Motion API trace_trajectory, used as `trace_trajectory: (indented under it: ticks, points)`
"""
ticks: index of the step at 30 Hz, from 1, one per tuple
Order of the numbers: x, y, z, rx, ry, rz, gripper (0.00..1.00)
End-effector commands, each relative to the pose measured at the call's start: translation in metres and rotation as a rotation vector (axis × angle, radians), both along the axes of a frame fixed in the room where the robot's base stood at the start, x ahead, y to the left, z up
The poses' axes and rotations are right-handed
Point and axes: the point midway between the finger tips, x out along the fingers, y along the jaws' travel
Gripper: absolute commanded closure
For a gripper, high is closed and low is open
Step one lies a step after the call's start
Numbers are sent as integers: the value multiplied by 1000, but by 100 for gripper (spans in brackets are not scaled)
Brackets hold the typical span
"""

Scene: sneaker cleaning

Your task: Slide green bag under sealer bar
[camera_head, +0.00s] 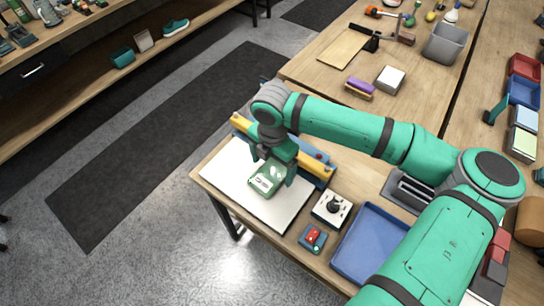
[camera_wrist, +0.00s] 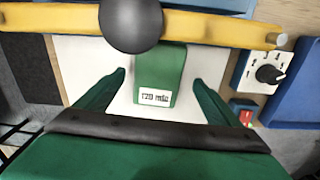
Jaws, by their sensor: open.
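The green bag (camera_head: 267,179) with a white label lies on the white board (camera_head: 232,176) of the sealer. The yellow sealer bar (camera_head: 314,168) runs along the board's far edge. In the wrist view, the bar (camera_wrist: 220,29) crosses the top with a dark round knob (camera_wrist: 130,22). The bag (camera_wrist: 158,72) reaches the bar's near edge in that view; I cannot tell whether its far end is beneath it. My gripper (camera_wrist: 158,77) is open, with one finger on each side of the bag and visible gaps between.
A white dial box (camera_head: 332,208), a small box with red and green buttons (camera_head: 313,238) and a blue tray (camera_head: 372,245) stand right of the board. A purple brush (camera_head: 360,86) and grey bin (camera_head: 445,43) lie farther back. Open floor lies left of the table.

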Motion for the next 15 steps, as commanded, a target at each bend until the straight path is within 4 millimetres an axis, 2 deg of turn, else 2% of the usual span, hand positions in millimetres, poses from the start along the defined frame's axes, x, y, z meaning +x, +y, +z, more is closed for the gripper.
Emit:
trace_trajectory:
  ticks: [6, 15]
  points:
    - [0, 2, -23, 1, 1, 2, 12]
    - [0, 2, -29, 1, 0, 2, 12]
